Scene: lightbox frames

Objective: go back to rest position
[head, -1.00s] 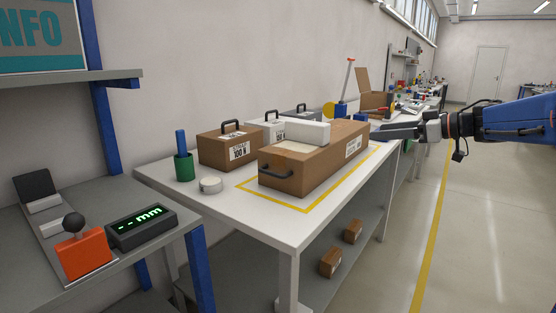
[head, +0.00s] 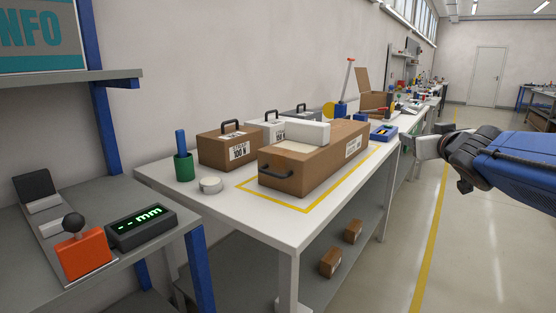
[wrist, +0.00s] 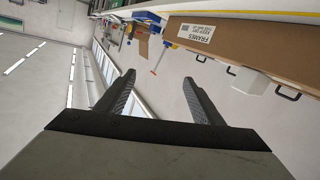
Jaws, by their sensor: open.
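My gripper (wrist: 158,92) shows in the wrist view with its two dark fingers spread apart and nothing between them. A long brown box (head: 315,160) lies on the white table (head: 262,222) inside a yellow outline, with a white block (head: 307,133) on top. In the wrist view the box (wrist: 250,47) appears at the upper right, clear of the fingers.
A smaller brown case (head: 229,148) with a handle, a green cup (head: 184,167) and a white roll (head: 210,185) stand on the table. A blue tray (head: 383,132) lies at its far right end. The floor (head: 475,250) right of the table is clear.

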